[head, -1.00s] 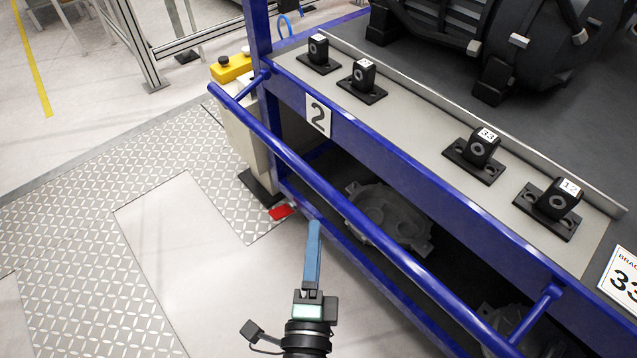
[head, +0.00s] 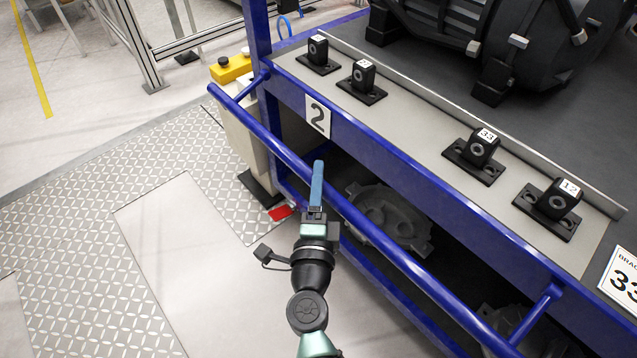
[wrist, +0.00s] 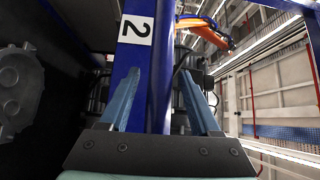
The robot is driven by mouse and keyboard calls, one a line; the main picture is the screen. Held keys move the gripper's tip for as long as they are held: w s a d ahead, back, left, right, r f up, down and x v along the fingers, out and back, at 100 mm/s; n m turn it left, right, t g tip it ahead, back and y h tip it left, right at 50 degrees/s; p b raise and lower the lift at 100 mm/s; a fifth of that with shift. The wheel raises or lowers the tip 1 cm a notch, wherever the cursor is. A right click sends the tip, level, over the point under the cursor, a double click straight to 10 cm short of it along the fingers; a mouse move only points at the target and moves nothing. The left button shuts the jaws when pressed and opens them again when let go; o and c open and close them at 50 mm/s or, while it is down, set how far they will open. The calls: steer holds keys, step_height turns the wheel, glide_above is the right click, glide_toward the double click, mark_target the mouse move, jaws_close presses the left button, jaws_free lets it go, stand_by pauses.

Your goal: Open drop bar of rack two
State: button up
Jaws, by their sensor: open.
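The blue drop bar (head: 408,264) runs slantwise along the front of the rack marked with a "2" label (head: 318,115). Short arms at both ends hold it out from the rack frame. My gripper (head: 318,168) has long blue fingers, which overlap the bar in the head view. In the wrist view, my gripper (wrist: 158,74) is open, with its two fingers well apart. The bar (wrist: 161,55) shows upright in the gap between them, with the "2" label (wrist: 136,29) beside it. I cannot tell whether a finger touches the bar.
Black numbered brackets (head: 473,155) stand on the rack's grey ledge, below a large dark machine (head: 490,40). A grey cast part (head: 390,217) lies on the lower shelf behind the bar. A yellow box (head: 231,68) stands at the bar's far end. The floor at left is clear.

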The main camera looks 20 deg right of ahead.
jaws_close()
stand_by(1.4)
